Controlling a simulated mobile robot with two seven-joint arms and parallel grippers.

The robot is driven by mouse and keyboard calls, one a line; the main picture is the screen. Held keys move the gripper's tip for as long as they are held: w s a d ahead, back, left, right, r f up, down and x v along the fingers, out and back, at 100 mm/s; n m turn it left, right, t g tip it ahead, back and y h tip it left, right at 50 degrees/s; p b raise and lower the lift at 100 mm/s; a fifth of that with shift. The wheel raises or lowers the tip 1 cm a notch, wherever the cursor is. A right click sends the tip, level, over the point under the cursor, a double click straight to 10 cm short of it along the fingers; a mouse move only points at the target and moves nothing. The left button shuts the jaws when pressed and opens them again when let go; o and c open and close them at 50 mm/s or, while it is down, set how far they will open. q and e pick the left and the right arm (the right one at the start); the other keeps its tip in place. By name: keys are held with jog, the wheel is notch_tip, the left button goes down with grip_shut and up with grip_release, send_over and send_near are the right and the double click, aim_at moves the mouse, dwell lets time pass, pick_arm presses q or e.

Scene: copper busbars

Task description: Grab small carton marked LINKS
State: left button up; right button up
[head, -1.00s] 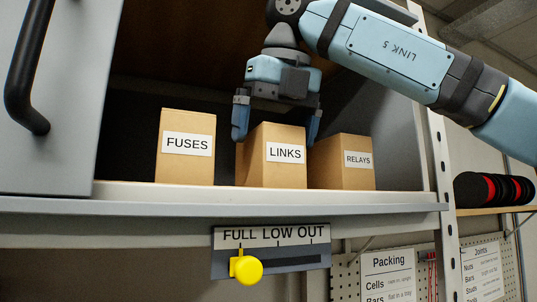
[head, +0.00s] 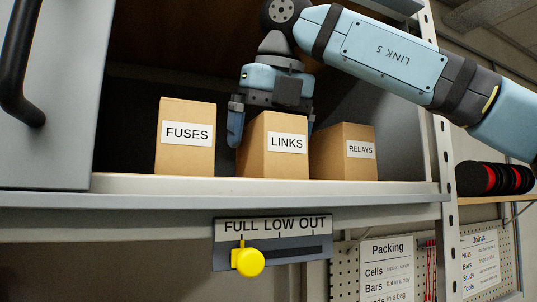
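The small carton marked LINKS (head: 287,160) is brown with a white label. It stands upright on the cabinet shelf between two other cartons. My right gripper (head: 272,130) comes down from above, its arm entering from the right. Its fingers are spread at the left and right of the carton's upper part. The left-hand finger shows beside the carton's left edge. My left gripper is not in view.
The FUSES carton (head: 186,150) stands to the left with a gap. The RELAYS carton (head: 345,158) stands close on the right. The shelf (head: 270,187) has a pale front edge. A grey door (head: 60,110) with a black handle is at left. A yellow slider knob (head: 248,262) sits below.

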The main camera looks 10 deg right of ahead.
jog(key=c, duration=1)
jog(key=shift+c, duration=1)
jog(key=shift+r, duration=0.15)
